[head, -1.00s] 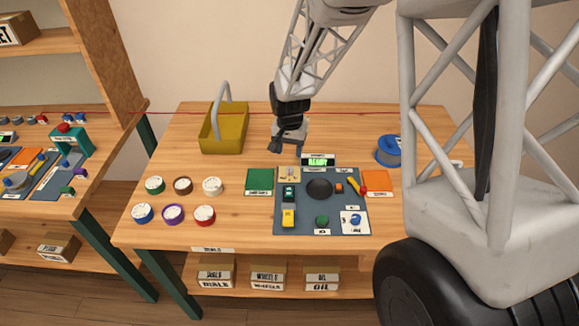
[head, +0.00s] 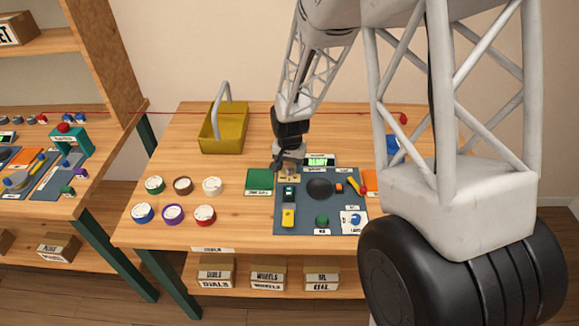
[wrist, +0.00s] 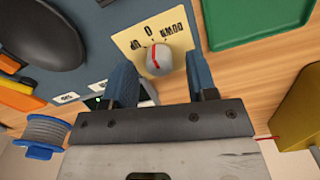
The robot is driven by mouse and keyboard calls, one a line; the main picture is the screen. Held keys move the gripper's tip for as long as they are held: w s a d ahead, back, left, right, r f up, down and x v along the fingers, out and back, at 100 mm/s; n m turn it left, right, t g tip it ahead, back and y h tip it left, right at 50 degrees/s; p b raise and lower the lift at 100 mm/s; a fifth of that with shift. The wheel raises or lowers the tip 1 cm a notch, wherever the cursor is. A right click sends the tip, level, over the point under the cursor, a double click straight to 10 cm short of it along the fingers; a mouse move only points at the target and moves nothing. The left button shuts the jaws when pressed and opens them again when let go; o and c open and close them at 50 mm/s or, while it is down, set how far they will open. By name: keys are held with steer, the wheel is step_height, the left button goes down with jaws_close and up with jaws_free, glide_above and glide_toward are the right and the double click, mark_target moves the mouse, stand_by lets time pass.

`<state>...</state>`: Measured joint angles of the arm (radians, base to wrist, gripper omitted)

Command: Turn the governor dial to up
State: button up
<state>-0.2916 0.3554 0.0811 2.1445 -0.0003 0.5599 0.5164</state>
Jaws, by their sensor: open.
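The governor dial is a pale round knob (wrist: 160,62) with a red line, on a cream plate (wrist: 126,41). The plate reads UP, 0 and DOWN, upside down in the wrist view, with UP at left and DOWN at right. The red line runs roughly toward the 0. In the head view the cream plate (head: 290,177) is at the board's back left corner, partly hidden by my gripper (head: 283,166). In the wrist view my gripper (wrist: 161,82) is open, its two blue fingers on either side of the knob. I cannot tell whether they touch it.
Several round dials (head: 205,215) stand at left, a yellow basket (head: 222,130) behind. A blue spool (wrist: 42,133) is near.

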steer(key=shift+f, duration=0.3)
steer(key=c, duration=0.9)
steer(key=shift+c, duration=0.2)
steer(key=shift+n, duration=0.3)
steer(key=n, duration=0.8)
